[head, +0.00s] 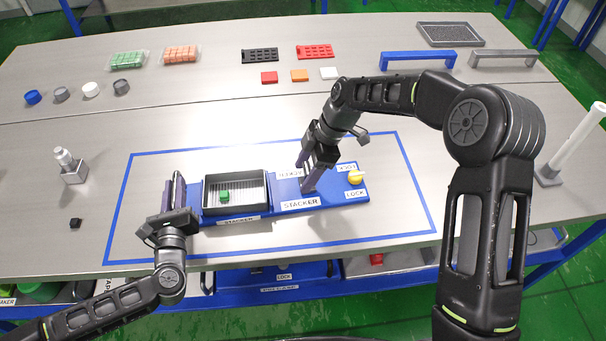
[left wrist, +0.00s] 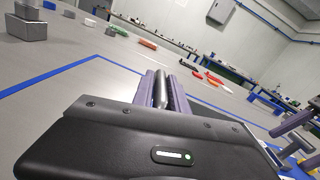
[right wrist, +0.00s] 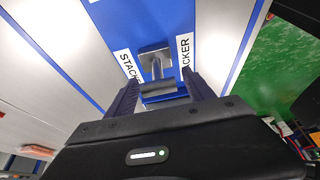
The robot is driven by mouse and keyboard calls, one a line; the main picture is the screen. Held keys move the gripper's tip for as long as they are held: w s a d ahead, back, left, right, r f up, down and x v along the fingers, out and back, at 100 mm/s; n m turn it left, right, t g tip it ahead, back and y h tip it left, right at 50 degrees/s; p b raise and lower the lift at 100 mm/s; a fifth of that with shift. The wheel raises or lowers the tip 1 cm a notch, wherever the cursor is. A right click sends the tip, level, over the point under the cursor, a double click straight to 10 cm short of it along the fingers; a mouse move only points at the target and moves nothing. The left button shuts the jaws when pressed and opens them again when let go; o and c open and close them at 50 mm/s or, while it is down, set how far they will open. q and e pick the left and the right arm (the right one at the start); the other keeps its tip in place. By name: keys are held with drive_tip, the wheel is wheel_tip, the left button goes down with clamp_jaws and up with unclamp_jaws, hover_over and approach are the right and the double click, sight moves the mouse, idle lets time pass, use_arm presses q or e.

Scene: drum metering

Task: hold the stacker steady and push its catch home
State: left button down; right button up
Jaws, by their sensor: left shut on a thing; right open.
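The stacker (head: 285,196) is a long blue base on the table, labelled STACKER and LOCK. A dark tray (head: 209,199) with a green cube (head: 224,196) in it sits on its left part. A yellow knob (head: 355,178) stands at its right end by the LOCK labels. My left gripper (head: 178,200) is shut on an upright dark bar (left wrist: 161,90) at the stacker's left end. My right gripper (head: 309,180) is open, pointing down over the base right of the tray. In the right wrist view a grey stemmed piece (right wrist: 155,67) shows between its fingers; contact cannot be told.
Blue tape (head: 400,170) frames the stacker. A grey metal block with a post (head: 72,170) and a small black piece (head: 75,223) lie to the left. Caps, cube packs, coloured blocks and blue and grey handles (head: 418,58) stand at the back. A white tube (head: 572,145) stands right.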

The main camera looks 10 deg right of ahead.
drive_tip(key=shift+a+f, duration=0.25)
drive_tip(key=shift+f, duration=0.45)
drive_tip(key=shift+c, duration=0.5)
clamp_jaws()
drive_tip(key=shift+s, duration=0.1)
